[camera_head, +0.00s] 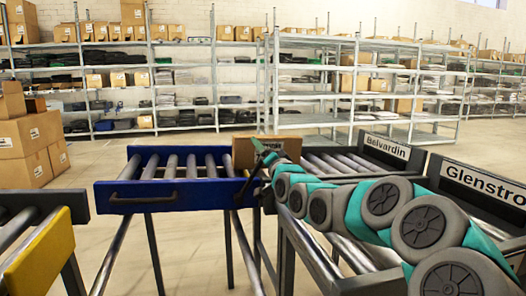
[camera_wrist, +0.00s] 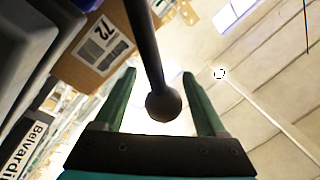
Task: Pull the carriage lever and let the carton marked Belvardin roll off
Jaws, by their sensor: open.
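The blue roller carriage (camera_head: 165,195) stands in the middle of the head view, with a dark handle on its front. A brown carton (camera_head: 283,148) sits at its right end, beside the Belvardin lane; I cannot read a name on it. The carton also shows in the wrist view (camera_wrist: 85,68) with a white label. The dark carriage lever (camera_wrist: 142,35) ends in a ball knob between the fingers of my gripper (camera_wrist: 160,88). My gripper is open around the lever, with gaps on both sides of the knob. In the head view, my gripper (camera_head: 262,148) is in front of the carton.
The Belvardin sign (camera_head: 386,147) stands over a roller lane (camera_head: 335,163) to the right. A Glenstro… sign (camera_head: 485,185) is nearer me. A yellow panel (camera_head: 40,258) is at the near left. Stacked cartons (camera_head: 25,150) stand at left; shelves line the back.

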